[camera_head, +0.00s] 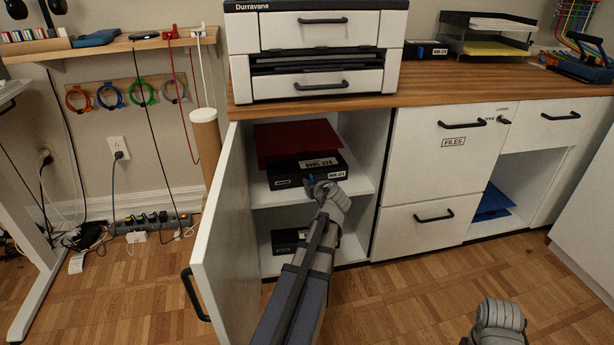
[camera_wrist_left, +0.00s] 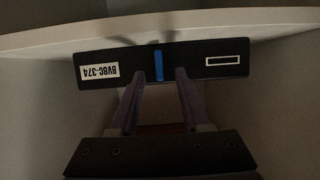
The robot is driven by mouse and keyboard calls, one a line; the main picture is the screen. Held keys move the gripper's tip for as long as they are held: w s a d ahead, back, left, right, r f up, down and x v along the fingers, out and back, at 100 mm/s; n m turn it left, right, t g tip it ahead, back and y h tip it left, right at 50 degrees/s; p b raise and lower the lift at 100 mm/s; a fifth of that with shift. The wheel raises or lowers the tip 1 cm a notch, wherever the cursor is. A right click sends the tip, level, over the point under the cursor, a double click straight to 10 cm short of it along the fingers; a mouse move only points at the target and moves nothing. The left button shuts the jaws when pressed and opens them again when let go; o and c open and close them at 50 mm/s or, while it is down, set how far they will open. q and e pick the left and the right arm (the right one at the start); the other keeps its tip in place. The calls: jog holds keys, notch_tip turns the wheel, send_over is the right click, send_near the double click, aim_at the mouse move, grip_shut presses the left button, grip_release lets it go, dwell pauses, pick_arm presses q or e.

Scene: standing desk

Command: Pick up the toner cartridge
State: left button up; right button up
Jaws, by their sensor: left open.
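The toner cartridge (camera_head: 290,173) is a long black box with white labels, lying on the upper shelf inside the open cabinet. In the left wrist view the cartridge (camera_wrist_left: 215,52) shows its front with a blue stripe and an upside-down "BVBC-374" label. My left gripper (camera_head: 318,183) is at the cartridge's front. In the wrist view its open fingers (camera_wrist_left: 160,75) stand on either side of the blue stripe. I cannot tell whether they touch the cartridge. A grey end of my right arm (camera_head: 497,320) shows at the bottom right; its fingers cannot be made out.
A red sheet or folder (camera_head: 296,137) lies behind the cartridge. Another black box (camera_head: 285,240) sits on the lower level, partly hidden by my left arm. The open cabinet door (camera_head: 235,230) stands left of my arm. A printer (camera_head: 316,50) stands on the wooden top above.

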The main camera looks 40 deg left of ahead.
pick_arm(q)
jog(key=shift+x, duration=0.95)
jog(key=shift+s, duration=0.1)
grip_shut()
dwell(0.5)
